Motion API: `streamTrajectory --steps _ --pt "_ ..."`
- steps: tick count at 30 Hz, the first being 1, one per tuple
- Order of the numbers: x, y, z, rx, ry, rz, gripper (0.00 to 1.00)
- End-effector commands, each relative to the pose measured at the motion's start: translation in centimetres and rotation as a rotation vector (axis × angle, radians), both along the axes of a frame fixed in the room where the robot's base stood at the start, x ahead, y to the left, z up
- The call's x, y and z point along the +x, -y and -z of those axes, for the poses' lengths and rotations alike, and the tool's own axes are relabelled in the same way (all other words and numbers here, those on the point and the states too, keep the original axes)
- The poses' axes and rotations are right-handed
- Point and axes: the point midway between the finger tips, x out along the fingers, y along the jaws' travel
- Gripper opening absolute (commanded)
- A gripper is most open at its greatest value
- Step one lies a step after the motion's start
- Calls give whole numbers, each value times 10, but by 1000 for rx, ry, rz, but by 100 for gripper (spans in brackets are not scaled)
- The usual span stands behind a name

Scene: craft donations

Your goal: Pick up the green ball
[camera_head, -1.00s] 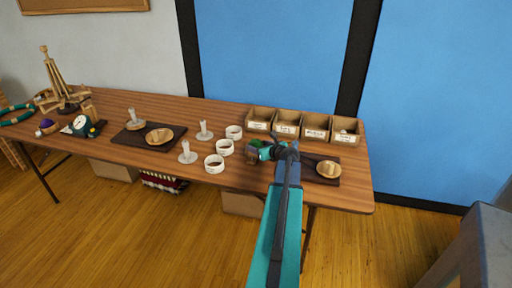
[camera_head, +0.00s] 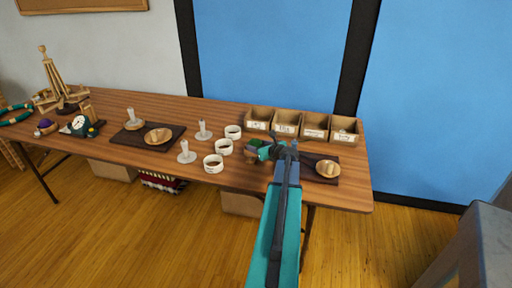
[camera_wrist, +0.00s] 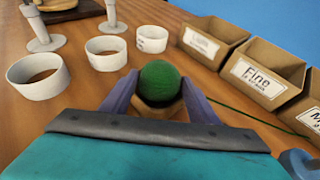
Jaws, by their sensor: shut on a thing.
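The green ball (camera_wrist: 160,82) sits between the two fingers of my gripper (camera_wrist: 158,90) in the wrist view. The fingers are shut on it, one on each side. A tan thing shows just below the ball; I cannot tell whether they touch. In the head view the green ball (camera_head: 255,143) shows at the left end of my gripper (camera_head: 262,150), low over the table between the white rings and the right dark board. My wrist hides part of that area.
White rings (camera_head: 224,147) and pale candle-like stands (camera_head: 186,153) are left of my gripper. Labelled bins (camera_head: 286,130) stand behind it. A dark board with a round wooden piece (camera_head: 328,169) is to the right. A green strand lies near the bins in the wrist view.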

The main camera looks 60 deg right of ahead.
Motion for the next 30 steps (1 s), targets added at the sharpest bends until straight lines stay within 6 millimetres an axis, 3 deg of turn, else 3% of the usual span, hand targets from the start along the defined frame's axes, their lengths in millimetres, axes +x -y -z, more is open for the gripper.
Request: streamTrajectory --steps 8,17,30 --pt "0 0 -7 0 0 1 34" --pt "0 0 -38 -2 1 1 34" --pt "-59 -37 -41 -1 0 2 34"
